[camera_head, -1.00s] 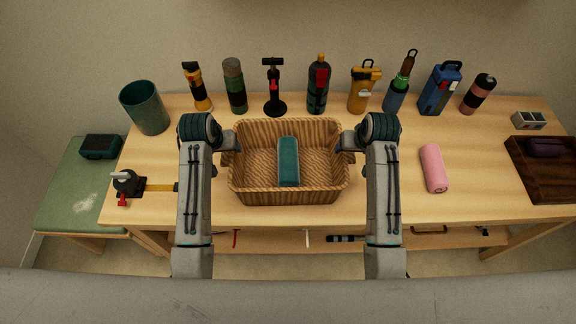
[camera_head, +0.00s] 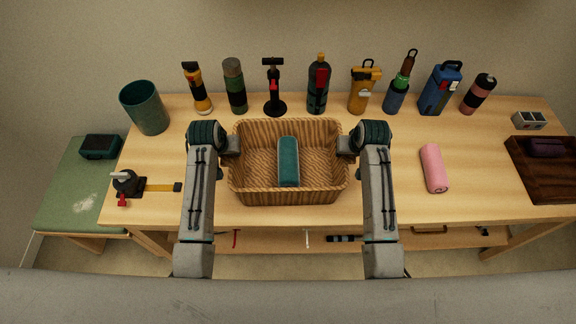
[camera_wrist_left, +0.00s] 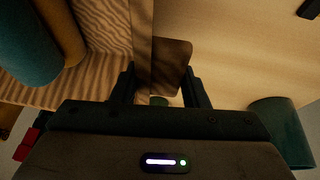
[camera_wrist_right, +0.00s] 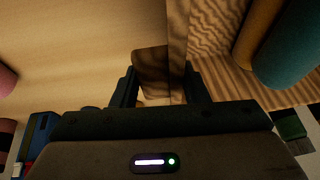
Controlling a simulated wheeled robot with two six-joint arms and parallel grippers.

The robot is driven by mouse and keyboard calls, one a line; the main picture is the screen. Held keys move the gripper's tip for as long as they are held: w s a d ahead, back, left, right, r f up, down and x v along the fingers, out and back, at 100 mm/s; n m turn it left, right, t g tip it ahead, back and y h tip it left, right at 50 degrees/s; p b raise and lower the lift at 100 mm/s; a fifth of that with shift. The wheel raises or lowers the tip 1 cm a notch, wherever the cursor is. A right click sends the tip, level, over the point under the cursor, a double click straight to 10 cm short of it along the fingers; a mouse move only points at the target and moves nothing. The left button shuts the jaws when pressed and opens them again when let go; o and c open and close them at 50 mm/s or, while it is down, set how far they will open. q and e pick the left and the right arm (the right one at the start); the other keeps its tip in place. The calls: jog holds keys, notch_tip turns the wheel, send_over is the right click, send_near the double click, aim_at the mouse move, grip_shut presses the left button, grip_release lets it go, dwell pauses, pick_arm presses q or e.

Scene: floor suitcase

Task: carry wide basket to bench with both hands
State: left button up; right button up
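The wide wicker basket (camera_head: 290,197) stands on the wooden table with a teal roll (camera_head: 288,160) inside. My left gripper (camera_head: 232,144) is at its left side and my right gripper (camera_head: 345,145) at its right side. In the left wrist view, the open fingers (camera_wrist_left: 160,88) stand either side of the basket's wall and a brown handle tab (camera_wrist_left: 174,62). In the right wrist view, the open fingers (camera_wrist_right: 160,87) likewise straddle the wall and a brown tab (camera_wrist_right: 150,62), with gaps visible. A low bench with a green cushion (camera_head: 65,190) is left of the table.
A dark teal box (camera_head: 100,147) sits on the green bench. A teal bin (camera_head: 146,108) and several bottles and tools, including a black pump (camera_head: 274,90), line the table's back. A pink roll (camera_head: 434,168) and a dark wooden tray (camera_head: 550,185) are at right.

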pick_arm(q)
jog(key=shift+c, duration=0.9)
pick_arm(e)
jog(key=shift+c, duration=0.9)
jog(key=shift+r, duration=0.1)
pick_arm(q)
jog(key=shift+w+r, duration=0.1)
jog(key=shift+r, duration=0.1)
pick_arm(e)
jog(key=shift+w+r, duration=0.1)
